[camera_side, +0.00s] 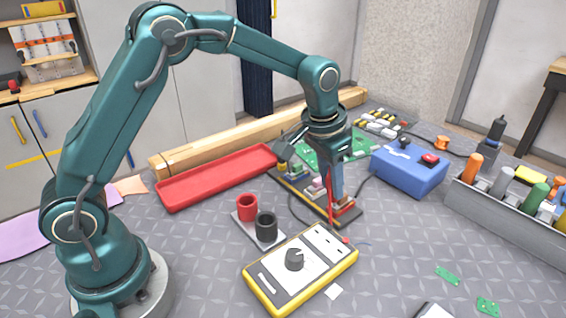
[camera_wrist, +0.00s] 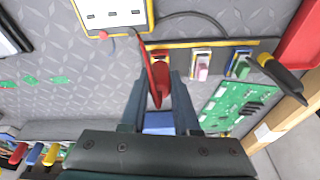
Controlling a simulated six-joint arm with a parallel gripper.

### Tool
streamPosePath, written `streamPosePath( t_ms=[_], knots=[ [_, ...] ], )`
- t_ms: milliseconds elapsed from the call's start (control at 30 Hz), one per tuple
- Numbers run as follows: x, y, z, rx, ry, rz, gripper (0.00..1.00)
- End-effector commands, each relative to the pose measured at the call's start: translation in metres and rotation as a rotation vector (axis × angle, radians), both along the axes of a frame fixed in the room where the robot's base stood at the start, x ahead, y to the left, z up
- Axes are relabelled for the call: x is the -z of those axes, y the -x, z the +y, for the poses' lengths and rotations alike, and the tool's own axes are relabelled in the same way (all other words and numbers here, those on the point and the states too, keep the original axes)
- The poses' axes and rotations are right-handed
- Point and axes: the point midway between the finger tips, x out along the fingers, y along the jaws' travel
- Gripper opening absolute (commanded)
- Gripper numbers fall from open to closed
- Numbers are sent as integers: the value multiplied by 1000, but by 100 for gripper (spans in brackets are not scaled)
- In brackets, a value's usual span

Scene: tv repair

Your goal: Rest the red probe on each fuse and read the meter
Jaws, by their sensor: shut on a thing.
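My gripper (camera_side: 333,192) is shut on the red probe (camera_side: 331,209), pointing down over the near end of the dark fuse strip (camera_side: 290,182). In the wrist view the red probe (camera_wrist: 160,82) sits between my fingers (camera_wrist: 161,92) and partly covers the nearest fuse (camera_wrist: 158,55). I cannot tell whether its tip touches that fuse. A pink-and-white fuse (camera_wrist: 202,64) and a green-and-blue fuse (camera_wrist: 240,64) sit further along the strip. The yellow meter (camera_side: 300,268) lies in front, with a dark dial; its reading is not legible.
A black-and-yellow tool (camera_wrist: 283,76) lies near the strip's far end. Cables run nearby.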

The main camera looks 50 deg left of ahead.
Motion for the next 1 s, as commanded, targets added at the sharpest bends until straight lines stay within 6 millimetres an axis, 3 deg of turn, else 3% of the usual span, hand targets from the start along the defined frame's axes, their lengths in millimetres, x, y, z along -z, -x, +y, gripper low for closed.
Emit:
streamPosePath(
  t_ms=[567,1000],
  knots=[
    [0,0,0,0,0,1,0],
    [-39,-1,0,0,0,-3,0]
  ],
)
